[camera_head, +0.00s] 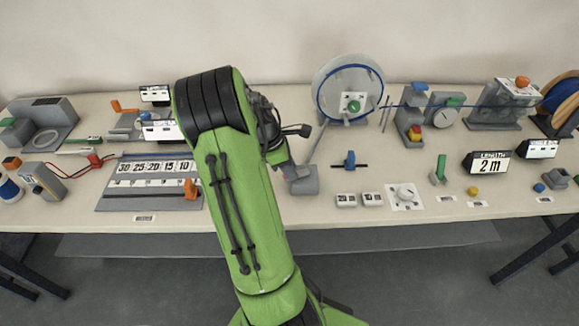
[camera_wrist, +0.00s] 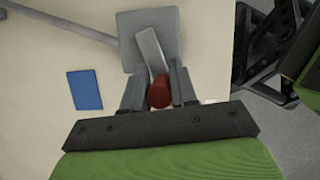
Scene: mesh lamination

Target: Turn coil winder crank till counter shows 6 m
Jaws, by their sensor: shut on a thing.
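The coil winder's clear disc (camera_head: 335,98) with blue cable on its rim stands at the back of the table. A grey rod runs from it to a grey crank block (camera_head: 305,181); the block also shows in the wrist view (camera_wrist: 175,25). A pale crank arm (camera_wrist: 151,50) ends in a red handle (camera_wrist: 159,92). My gripper (camera_wrist: 159,90) is shut on this handle, with one finger on each side. In the head view my arm hides most of the crank and gripper. The length counter (camera_head: 486,163) reads 2 m.
Blue cable runs right from the disc past a grey post with a blue top (camera_head: 410,112) to a supply reel (camera_head: 560,98). A numbered board (camera_head: 150,183) lies left.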

